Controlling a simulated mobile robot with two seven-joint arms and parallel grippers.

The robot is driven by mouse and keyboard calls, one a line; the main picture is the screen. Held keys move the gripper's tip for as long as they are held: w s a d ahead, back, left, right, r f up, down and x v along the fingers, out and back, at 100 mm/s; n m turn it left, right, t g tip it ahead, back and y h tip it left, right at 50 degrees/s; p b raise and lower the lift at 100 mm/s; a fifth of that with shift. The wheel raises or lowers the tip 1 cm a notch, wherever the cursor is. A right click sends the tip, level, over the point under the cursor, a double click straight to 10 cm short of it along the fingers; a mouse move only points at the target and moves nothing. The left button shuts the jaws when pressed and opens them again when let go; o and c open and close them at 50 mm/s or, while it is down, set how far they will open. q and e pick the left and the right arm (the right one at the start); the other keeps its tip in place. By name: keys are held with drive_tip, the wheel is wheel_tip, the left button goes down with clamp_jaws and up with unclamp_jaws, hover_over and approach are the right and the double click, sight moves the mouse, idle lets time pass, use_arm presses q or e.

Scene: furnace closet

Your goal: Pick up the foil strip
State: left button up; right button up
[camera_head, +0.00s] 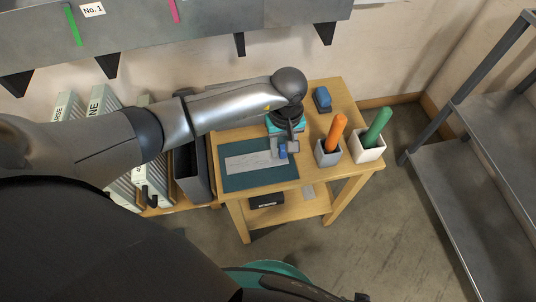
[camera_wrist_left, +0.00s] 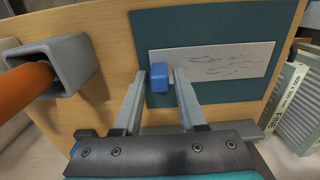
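The foil strip (camera_head: 248,162) looks like a pale grey, faintly wrinkled sheet lying flat on a dark teal mat (camera_head: 230,183) on the wooden table. It also shows in the left wrist view (camera_wrist_left: 220,62). A small blue block (camera_wrist_left: 159,78) sits at the strip's end nearest my gripper; whether it is fixed to the strip I cannot tell. My left gripper (camera_head: 286,150) is over that end. In the left wrist view its fingertips (camera_wrist_left: 159,76) stand apart on either side of the blue block, with a narrow gap each side. My right gripper is not in view.
A grey cup (camera_head: 328,158) with an orange handle and a white cup (camera_head: 367,152) with a green handle stand right of the mat. A blue item (camera_head: 322,99) lies behind them.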

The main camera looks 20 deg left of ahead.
use_arm(q)
clamp_jaws()
idle(0.4)
drive_tip(key=shift+r, duration=0.25)
wheel_tip(320, 180, up, 8)
drive_tip(key=p, duration=0.2)
drive_tip(key=shift+r+p, duration=0.1)
drive_tip(key=shift+p, duration=0.25)
drive_tip(key=shift+r, duration=0.7)
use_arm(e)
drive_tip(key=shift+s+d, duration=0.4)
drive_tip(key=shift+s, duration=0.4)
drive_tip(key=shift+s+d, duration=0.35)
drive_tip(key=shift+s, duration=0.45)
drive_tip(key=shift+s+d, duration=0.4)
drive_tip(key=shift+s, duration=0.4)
use_arm(q)
drive_tip(key=shift+r, duration=0.1)
drive_tip(key=shift+r+p, duration=1.75)
drive_tip(key=shift+r, duration=0.6)
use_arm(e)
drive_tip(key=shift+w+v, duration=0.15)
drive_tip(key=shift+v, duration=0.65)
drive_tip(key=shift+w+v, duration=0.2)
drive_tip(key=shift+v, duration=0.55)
